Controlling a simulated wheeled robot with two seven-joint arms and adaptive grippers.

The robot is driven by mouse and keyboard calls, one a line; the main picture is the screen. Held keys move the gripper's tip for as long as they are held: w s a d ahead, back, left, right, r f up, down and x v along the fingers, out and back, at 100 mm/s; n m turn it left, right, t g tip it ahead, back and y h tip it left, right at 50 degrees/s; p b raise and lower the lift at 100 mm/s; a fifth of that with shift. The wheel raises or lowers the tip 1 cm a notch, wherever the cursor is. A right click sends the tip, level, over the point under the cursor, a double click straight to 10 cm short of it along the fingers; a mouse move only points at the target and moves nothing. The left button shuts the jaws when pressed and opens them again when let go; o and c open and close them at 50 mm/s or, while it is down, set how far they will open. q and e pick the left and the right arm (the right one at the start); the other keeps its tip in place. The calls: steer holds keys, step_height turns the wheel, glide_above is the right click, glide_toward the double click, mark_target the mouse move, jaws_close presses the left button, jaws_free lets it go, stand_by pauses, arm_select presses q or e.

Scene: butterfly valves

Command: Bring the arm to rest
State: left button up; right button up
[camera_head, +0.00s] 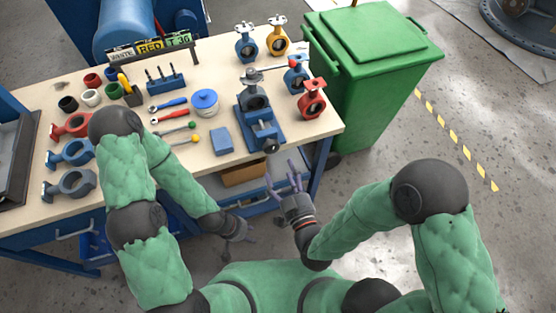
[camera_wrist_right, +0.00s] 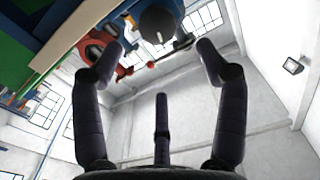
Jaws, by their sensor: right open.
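My right gripper (camera_head: 291,172) is raised just in front of the workbench's front edge, fingers pointing up and spread, with nothing between them. In the right wrist view its dark fingers (camera_wrist_right: 155,58) stand wide apart around empty space. My left gripper (camera_head: 243,230) hangs lower, in front of the bench and below its top. It is small and dark there, so its finger opening is unclear; I see no object in it. Both green-sleeved arms are bent at the elbow. The left arm passes over the front left of the bench.
The workbench (camera_head: 223,70) carries a blue vise (camera_head: 262,128) with a grey valve (camera_head: 254,98), several butterfly valves (camera_head: 312,99), loose valve bodies (camera_head: 70,153) and tools. A green bin (camera_head: 375,55) stands to its right. Grey floor (camera_head: 465,130) at the right is open.

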steer(key=shift+v, duration=0.9)
steer(key=w+d+f+m+g+h+p, duration=0.25)
steer(key=f+g, duration=0.55)
steer(key=f, duration=0.4)
steer(key=s+d+f+m+g+p, duration=0.2)
steer(key=s+d+f+m+g, duration=0.1)
steer(key=s+f+g, duration=0.5)
step_height(320, 180, down, 3)
steer(key=shift+s+d+r+g+y, duration=0.2)
steer(key=shift+s+d+g+y, duration=0.2)
steer(key=shift+s, duration=0.4)
